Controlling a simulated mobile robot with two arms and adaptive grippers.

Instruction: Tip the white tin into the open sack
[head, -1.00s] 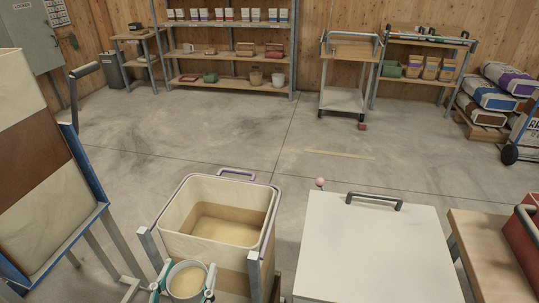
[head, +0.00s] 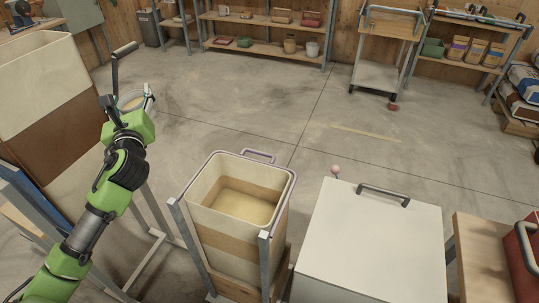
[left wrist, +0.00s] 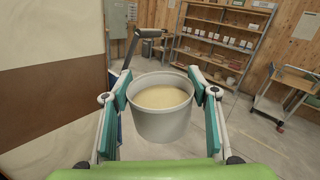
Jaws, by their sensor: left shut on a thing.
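The white tin (left wrist: 162,110) is upright and holds pale yellow meal. It is clamped between the green pads of my left gripper (left wrist: 163,92), which is shut on it. In the head view the tin (head: 131,102) shows at the end of my left arm, with the gripper (head: 136,98) partly in front of it. My right gripper is not in view.
A white lidded box (head: 365,245) stands right of the sack, beside a wooden bench (head: 480,260).

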